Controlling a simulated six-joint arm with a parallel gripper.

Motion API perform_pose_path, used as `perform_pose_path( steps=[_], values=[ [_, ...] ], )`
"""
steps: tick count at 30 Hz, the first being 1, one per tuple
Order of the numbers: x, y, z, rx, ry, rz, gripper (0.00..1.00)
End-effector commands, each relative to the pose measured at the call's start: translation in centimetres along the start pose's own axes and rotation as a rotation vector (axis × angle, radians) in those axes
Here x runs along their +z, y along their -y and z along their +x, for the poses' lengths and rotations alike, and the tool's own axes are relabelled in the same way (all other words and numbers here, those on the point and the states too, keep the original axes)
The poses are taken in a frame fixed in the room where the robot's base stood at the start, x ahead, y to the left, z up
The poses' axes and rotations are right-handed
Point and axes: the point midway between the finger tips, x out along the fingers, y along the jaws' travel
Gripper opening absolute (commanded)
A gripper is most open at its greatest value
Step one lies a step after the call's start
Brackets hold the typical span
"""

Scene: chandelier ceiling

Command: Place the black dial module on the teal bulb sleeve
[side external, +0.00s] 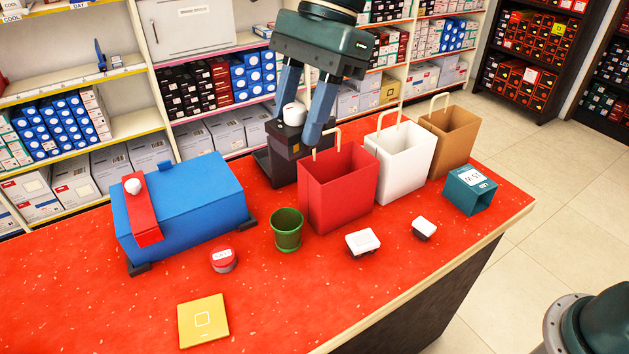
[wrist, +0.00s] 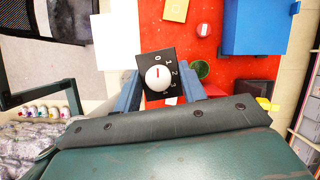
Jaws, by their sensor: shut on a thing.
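The black dial module (wrist: 153,60) is a dark square plate with a round white knob and printed numbers. My gripper (wrist: 160,85) is shut on it, a finger on each side. The teal bulb sleeve (side external: 482,201) lies at the counter's right end, a teal box with a white label on top and an open end. My gripper is well to its left and apart from it.
Red (side external: 338,190), white (side external: 402,160) and brown (side external: 450,140) bags stand between my gripper and the sleeve. Two small white-topped modules (side external: 362,242) lie in front. A green cup (side external: 287,230), blue box (side external: 190,205), red tin (side external: 223,259) and yellow plate (side external: 203,320) are further left.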

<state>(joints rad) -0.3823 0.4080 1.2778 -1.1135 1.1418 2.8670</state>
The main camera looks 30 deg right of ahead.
Motion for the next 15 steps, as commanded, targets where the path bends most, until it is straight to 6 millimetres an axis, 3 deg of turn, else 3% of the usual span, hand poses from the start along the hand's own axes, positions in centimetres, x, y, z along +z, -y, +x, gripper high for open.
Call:
perform_pose_path(
  steps=[8, 15],
  values=[
    [-5.7, 1.7, -2.4, -0.044, 0.0, 0.108, 0.18],
    [-12.0, 2.7, -5.0, -0.094, 0.0, 0.226, 0.18]
  ],
)
